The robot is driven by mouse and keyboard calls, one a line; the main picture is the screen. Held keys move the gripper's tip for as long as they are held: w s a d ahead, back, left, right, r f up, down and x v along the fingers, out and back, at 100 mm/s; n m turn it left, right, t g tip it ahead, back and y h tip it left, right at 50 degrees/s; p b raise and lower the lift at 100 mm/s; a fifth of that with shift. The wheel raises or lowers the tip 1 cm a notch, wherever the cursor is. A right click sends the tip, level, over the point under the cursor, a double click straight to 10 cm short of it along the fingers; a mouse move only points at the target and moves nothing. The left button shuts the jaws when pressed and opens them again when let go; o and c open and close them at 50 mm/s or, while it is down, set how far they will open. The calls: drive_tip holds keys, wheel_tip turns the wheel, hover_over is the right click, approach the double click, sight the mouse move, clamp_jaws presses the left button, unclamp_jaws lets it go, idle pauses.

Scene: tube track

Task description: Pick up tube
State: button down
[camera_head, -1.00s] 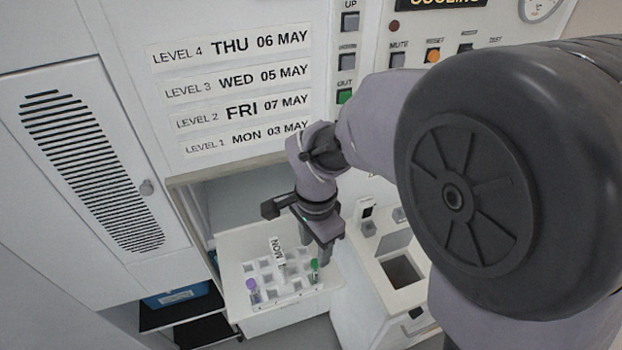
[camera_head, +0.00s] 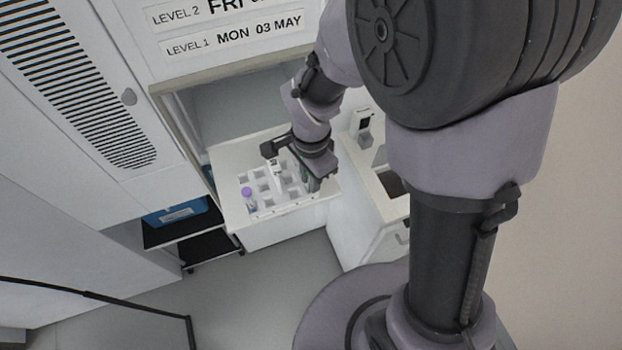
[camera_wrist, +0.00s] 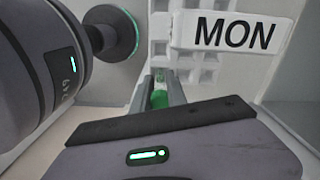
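My gripper (camera_head: 311,184) is low over the front right part of the white tube rack (camera_head: 285,208). In the wrist view a green-capped tube (camera_wrist: 159,97) stands between the two fingers of my gripper (camera_wrist: 159,88). The fingers lie close along both sides of the cap; whether they press on it I cannot tell. In the head view my gripper mostly hides this tube. A purple-capped tube (camera_head: 247,193) stands upright at the left front of the rack, clear of my gripper.
A MON label (camera_wrist: 235,33) stands at the rack, close to my gripper. The rack is in an open bay under the cabinet edge (camera_head: 225,73). A white unit (camera_head: 362,215) with a square opening stands right of it. A blue box (camera_head: 175,212) sits on a dark shelf at left.

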drive_tip(key=shift+r, duration=0.1)
wheel_tip(320, 180, up, 10)
drive_tip(key=p, duration=0.2)
drive_tip(key=shift+p, duration=0.4)
idle(0.7)
